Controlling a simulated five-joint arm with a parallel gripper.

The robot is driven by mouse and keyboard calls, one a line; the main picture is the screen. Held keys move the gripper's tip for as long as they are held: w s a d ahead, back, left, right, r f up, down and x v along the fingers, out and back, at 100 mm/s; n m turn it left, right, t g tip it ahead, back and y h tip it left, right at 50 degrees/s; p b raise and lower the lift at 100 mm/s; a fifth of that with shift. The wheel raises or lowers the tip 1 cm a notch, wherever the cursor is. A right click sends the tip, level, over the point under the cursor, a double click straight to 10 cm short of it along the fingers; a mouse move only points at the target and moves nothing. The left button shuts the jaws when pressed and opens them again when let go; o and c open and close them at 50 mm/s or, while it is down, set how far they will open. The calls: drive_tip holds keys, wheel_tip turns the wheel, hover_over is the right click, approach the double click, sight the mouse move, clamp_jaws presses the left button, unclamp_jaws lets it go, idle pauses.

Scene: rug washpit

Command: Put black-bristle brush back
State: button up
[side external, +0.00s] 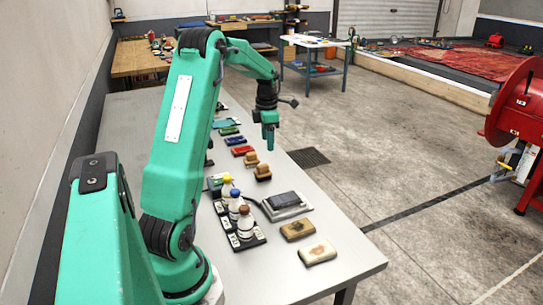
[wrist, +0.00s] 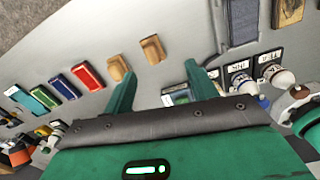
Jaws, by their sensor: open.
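Two wooden block brushes stand on the grey bench. The nearer one (side external: 262,171) in the side view has a dark underside that looks like black bristles, and it also shows in the wrist view (wrist: 152,49). The other brush (side external: 250,158) stands just beyond it and also shows in the wrist view (wrist: 117,68); its bristles are too small to tell. My gripper (side external: 269,146) hangs above the bench, pointing down, apart from both brushes. In the wrist view my gripper (wrist: 161,70) is open, with nothing between its fingers. No storage place for the brush is clearly identifiable.
Red (wrist: 88,76), blue (wrist: 63,87) and green pads lie in a row beyond the brushes. Labelled bottles stand in a black rack (side external: 255,239). Bare bench (side external: 345,256) runs along the front edge.

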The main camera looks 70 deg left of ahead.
drive_tip(key=d+r+m+t, duration=0.1)
drive_tip(key=d+r+m, duration=0.4)
drive_tip(key=d+m, duration=0.4)
drive_tip(key=d+r+m+t, duration=0.1)
drive_tip(key=d+r+m, duration=0.45)
drive_tip(key=d, duration=0.55)
drive_tip(key=s+d+m+t, duration=0.3)
drive_tip(key=s+d+m, duration=1)
drive_tip(key=m, duration=0.6)
drive_tip(key=shift+d, duration=1.25)
drive_tip(key=shift+f+m, duration=0.1)
drive_tip(key=shift+m, duration=0.15)
